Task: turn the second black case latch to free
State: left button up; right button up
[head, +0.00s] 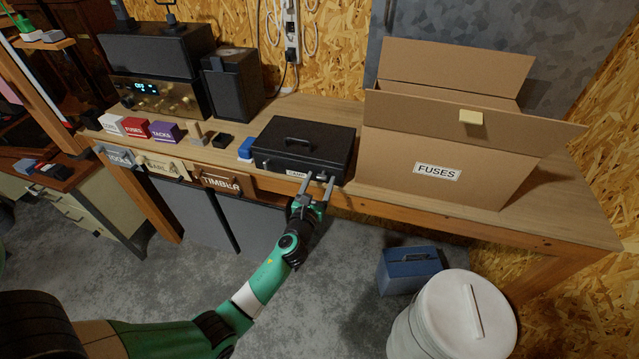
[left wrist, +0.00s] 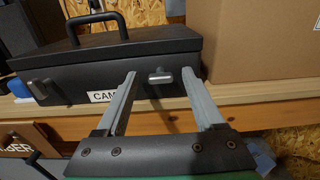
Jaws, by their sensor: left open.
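The black case (head: 303,142) stands closed on the bench, its handle on the lid and a partly covered label on its front. In the left wrist view the case (left wrist: 110,60) shows two grey latches. The left-hand latch (left wrist: 39,88) sits near the left end, slightly tilted. The right-hand latch (left wrist: 160,75) lies about level near the right end. My left gripper (head: 317,179) is open at the case's front. In the left wrist view its fingers stand on either side of the right-hand latch with visible gaps. My right gripper is not in view.
A cardboard box (head: 400,165) marked FUSES, flaps open, stands close to the case's right. A small blue item (head: 245,149) is at its left. A wooden TIMBER sign (head: 221,181) hangs at the bench's front edge. A white bin (head: 452,320) and blue toolbox (head: 409,270) stand on the floor.

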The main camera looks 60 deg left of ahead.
pick_arm(q)
grip_shut()
jog(key=shift+n, duration=0.4)
jog(key=n, duration=0.3)
jog(key=shift+n+b, duration=0.3)
jog(key=shift+b, duration=0.1)
jog(key=n+b, duration=0.1)
jog(key=n, duration=0.3)
jog(key=shift+s+f+n, duration=0.1)
jog(key=shift+n, duration=0.2)
jog(key=n+b, duration=0.2)
jog(key=n, duration=0.3)
jog(key=shift+a+f, duration=0.1)
jog(key=shift+n+b, duration=0.6)
jog(key=shift+n, duration=1.4)
